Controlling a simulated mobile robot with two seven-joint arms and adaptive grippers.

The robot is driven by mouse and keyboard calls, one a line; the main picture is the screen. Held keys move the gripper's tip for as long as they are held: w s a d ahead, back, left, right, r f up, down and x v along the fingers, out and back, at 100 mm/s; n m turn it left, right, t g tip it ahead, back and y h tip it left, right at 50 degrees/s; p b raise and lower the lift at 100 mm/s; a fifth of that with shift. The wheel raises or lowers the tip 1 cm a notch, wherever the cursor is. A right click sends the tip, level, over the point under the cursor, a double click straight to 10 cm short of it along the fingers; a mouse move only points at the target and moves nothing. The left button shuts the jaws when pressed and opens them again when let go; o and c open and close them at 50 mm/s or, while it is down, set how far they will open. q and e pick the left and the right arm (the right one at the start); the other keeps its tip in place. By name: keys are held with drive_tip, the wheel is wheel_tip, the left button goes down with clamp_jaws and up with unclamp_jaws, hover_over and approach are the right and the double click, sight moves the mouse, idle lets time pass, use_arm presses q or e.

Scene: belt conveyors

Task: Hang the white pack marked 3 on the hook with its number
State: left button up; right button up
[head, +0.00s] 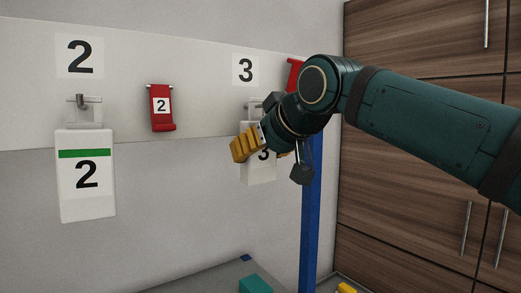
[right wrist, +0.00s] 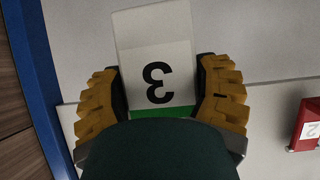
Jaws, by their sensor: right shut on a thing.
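The white pack marked 3 (head: 259,172) is at the wall under the number 3 sign, partly hidden behind my right gripper (head: 263,147). The right wrist view shows the pack (right wrist: 155,50) upside down, its green band near the palm, between the yellow fingers of my right gripper (right wrist: 160,90). That gripper is shut on the pack. A metal hook (head: 254,106) shows just above the pack, below the sign marked 3 (head: 245,69). Whether the pack's top is around the hook is hidden. My left gripper is not in view.
Another white pack marked 2 (head: 86,178) hangs from the hook (head: 84,102) under the sign 2 (head: 79,57). A red holder marked 2 (head: 161,107) is on the wall board between the hooks. A blue post (head: 313,215) stands right of the pack. Brown cabinets (head: 420,210) are at right.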

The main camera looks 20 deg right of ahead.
drive_tip(key=o, duration=1.3)
drive_tip(key=shift+s+r, duration=0.1)
